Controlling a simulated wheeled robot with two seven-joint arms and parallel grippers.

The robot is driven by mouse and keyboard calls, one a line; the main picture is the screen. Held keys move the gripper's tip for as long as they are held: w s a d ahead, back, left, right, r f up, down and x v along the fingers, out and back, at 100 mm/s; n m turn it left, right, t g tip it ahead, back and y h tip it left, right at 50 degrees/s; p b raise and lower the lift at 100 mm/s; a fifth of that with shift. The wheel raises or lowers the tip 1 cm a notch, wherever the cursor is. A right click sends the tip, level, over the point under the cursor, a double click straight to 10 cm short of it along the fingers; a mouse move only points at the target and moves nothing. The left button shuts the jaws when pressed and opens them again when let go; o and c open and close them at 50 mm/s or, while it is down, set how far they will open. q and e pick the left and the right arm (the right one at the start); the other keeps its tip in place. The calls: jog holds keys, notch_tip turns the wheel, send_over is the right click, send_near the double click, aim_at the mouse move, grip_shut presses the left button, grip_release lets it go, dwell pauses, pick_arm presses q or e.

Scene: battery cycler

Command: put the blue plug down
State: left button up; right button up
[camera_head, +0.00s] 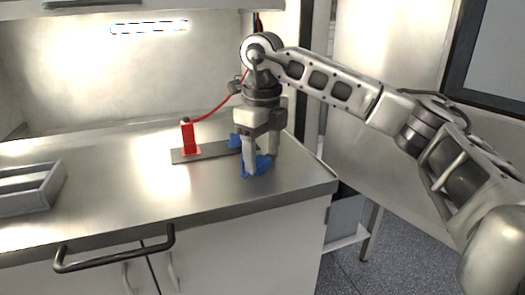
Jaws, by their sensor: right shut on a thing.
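My right gripper (263,170) points straight down over the right part of the counter, its arm coming in from the right. It is shut on the blue plug (262,164), which shows between and around the fingertips at about counter height. I cannot tell whether the plug touches the counter. Another blue part (235,141) shows just behind and left of the fingers, at the right end of a dark grey strip (212,151). The fingers partly hide both blue parts. My left gripper is not in view.
A red block (188,137) with a red cable (218,108) stands on the left end of the strip. A grey tray (28,203) lies at the counter's left. The counter (130,210) between is clear. Its right edge is close to my gripper; a black handle (115,258) juts out in front.

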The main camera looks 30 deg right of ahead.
jog(key=shift+f, duration=0.15)
jog(key=o, duration=0.9)
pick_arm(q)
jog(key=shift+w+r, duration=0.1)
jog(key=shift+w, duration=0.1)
pick_arm(e)
jog(key=shift+o, duration=0.4)
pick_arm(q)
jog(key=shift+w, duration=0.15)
pick_arm(e)
jog(key=shift+f+b, duration=0.2)
jog(key=shift+b, duration=0.35)
notch_tip(320, 180, up, 10)
jog(key=p, duration=0.2)
notch_tip(320, 180, up, 6)
jog(key=p, duration=0.2)
send_over(262, 156)
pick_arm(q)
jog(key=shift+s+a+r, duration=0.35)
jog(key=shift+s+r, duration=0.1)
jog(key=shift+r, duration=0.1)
pick_arm(e)
jog(key=shift+r, duration=0.15)
